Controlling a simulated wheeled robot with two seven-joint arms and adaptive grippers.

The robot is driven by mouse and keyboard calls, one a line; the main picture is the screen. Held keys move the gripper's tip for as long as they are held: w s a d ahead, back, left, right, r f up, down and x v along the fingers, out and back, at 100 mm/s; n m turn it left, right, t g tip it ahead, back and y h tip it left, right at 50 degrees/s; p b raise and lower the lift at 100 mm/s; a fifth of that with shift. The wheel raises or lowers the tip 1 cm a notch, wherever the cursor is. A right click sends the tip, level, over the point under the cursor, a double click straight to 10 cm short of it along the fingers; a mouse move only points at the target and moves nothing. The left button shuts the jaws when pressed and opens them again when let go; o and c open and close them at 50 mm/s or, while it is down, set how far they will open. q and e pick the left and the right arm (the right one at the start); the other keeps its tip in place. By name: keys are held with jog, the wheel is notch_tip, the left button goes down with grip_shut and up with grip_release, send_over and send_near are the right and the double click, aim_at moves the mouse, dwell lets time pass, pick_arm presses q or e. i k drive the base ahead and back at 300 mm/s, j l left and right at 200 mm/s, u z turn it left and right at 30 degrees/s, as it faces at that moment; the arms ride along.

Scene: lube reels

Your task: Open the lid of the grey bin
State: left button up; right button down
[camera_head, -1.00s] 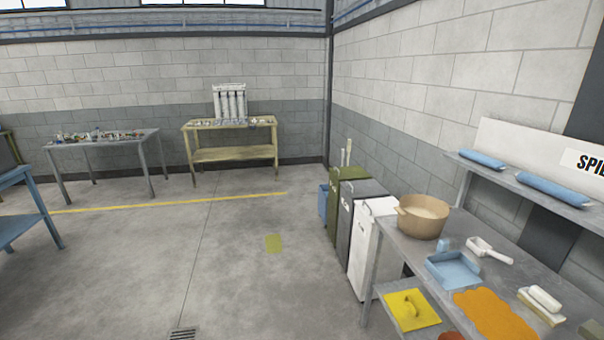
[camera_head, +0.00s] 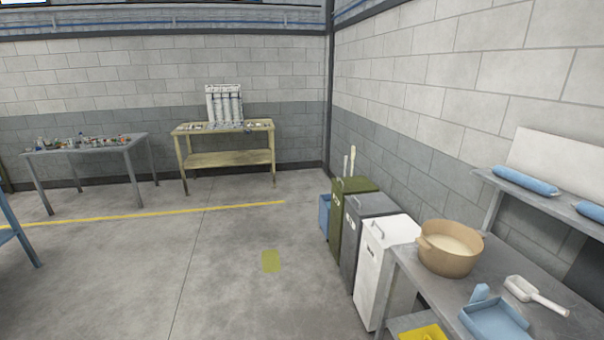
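The grey bin (camera_head: 359,249) stands on the floor in a row of bins along the right wall, between a green bin (camera_head: 341,228) and a white bin (camera_head: 379,277). Its dark grey lid (camera_head: 371,205) looks shut, with a small handle at its front left edge. The white bin partly hides its near side. Neither of my grippers shows in the head view.
A metal table (camera_head: 551,306) at the right, close to the white bin, holds a tan pot (camera_head: 449,254), a blue dustpan (camera_head: 494,321) and a white scoop (camera_head: 527,289). A blue container (camera_head: 324,216) stands beyond the green bin. The floor left of the bins is clear.

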aim_at(375, 203)
jog(key=i, duration=0.8)
jog(key=i+z, duration=0.3)
jog(key=i+j+z, duration=0.3)
jog(key=i, duration=0.15)
jog(key=i+j+z, duration=0.15)
jog(key=i+z, duration=0.25)
jog(key=i+j+z, duration=0.2)
jog(key=z, duration=0.25)
jog(key=i+j+z, duration=0.2)
jog(key=j+z, duration=0.2)
jog(key=i+j+z, duration=0.2)
jog(key=j+z, duration=0.4)
jog(key=j, duration=0.25)
jog(key=i+j+z, duration=0.15)
jog(key=j, duration=0.25)
